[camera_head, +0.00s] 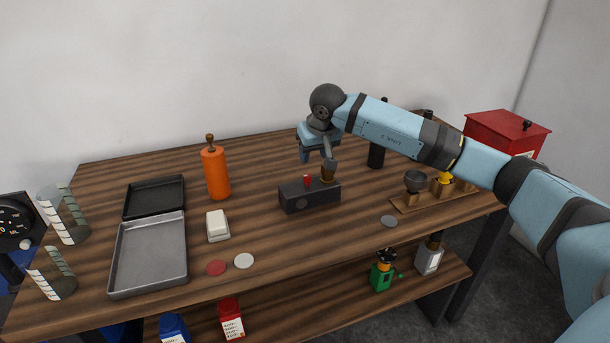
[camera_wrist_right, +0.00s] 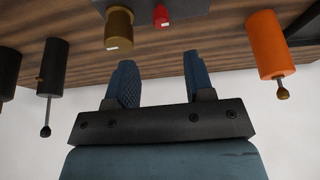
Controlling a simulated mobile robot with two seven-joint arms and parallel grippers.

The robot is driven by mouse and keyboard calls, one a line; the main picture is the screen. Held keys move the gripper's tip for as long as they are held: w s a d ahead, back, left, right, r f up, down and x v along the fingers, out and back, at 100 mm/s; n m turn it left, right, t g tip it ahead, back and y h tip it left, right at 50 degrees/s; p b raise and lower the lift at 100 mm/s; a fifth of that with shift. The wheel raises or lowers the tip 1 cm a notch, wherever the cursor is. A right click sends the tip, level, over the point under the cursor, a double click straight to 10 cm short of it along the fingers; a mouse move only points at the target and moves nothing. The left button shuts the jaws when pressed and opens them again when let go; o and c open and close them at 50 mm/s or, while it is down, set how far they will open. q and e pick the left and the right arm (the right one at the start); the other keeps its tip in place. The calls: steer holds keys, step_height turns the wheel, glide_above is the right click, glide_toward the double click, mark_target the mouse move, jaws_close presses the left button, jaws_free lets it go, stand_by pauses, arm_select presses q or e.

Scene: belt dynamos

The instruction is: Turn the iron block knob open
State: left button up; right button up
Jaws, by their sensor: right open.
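The iron block (camera_head: 310,197) is a dark grey rectangular block near the middle of the wooden table. A brass-brown knob (camera_head: 328,173) stands on its top right, and a small red button (camera_head: 306,180) is beside it. My right gripper (camera_head: 318,155) is above and behind the block in the head view, close to the knob. In the right wrist view, its two blue fingers (camera_wrist_right: 158,62) are spread with nothing between them. The brass knob (camera_wrist_right: 119,28) is ahead of the fingertips, apart from them, with the red button (camera_wrist_right: 160,15) next to it. My left gripper is not in view.
An orange cylinder (camera_head: 216,174) stands left of the block, and a black cylinder (camera_head: 376,152) stands right of it. A wooden rack (camera_head: 405,206) and a red box (camera_head: 505,135) are farther right. An open metal tray (camera_head: 150,258) and a white block (camera_head: 217,224) lie left.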

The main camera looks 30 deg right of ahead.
mark_target(308, 175)
steer(key=x, duration=0.8)
steer(key=shift+f, duration=0.25)
steer(key=shift+w+f, duration=0.35)
steer(key=shift+f, duration=0.3)
steer(key=shift+c, duration=0.4)
jaws_close()
